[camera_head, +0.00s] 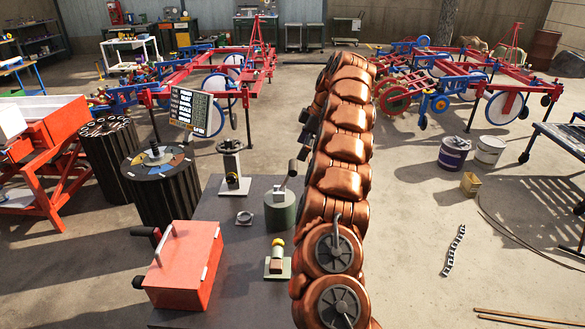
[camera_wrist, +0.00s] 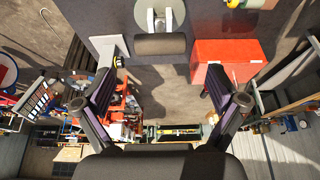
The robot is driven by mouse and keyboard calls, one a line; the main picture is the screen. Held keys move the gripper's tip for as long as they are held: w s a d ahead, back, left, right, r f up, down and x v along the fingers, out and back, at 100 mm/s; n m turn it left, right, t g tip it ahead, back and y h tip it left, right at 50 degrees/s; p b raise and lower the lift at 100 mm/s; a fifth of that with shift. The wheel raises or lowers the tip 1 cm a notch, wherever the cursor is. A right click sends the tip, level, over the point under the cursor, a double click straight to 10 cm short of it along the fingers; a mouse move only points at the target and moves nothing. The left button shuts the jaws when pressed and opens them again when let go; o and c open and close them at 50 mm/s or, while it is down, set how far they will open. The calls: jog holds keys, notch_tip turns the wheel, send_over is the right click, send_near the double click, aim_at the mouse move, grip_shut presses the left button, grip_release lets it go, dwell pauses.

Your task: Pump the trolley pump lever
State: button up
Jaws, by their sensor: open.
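The pump is a grey-green cylinder (camera_head: 280,212) on the dark table top, with a short lever ending in a dark grip (camera_head: 292,168). In the wrist view the pump's round pale top (camera_wrist: 160,14) is at the top edge. The dark, roller-like lever grip (camera_wrist: 160,44) lies crosswise just below it. My gripper (camera_wrist: 160,82) is open and empty, its two dark fingers spread wide. The lever grip appears roughly centred between them but beyond the fingertips, with no contact visible.
A red box with a handle (camera_head: 186,268) stands at the table's front left; it also shows in the wrist view (camera_wrist: 222,62). A pedestal fixture (camera_head: 234,168), a metal ring (camera_head: 244,217) and a small yellow-topped fixture (camera_head: 277,262) share the table.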

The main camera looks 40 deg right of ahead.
aim_at(295, 164)
jog(key=shift+x, duration=1.45)
jog(key=shift+p+x, duration=0.75)
jog(key=shift+x, duration=1.65)
jog(key=shift+d, duration=0.1)
jog(key=c, duration=1.7)
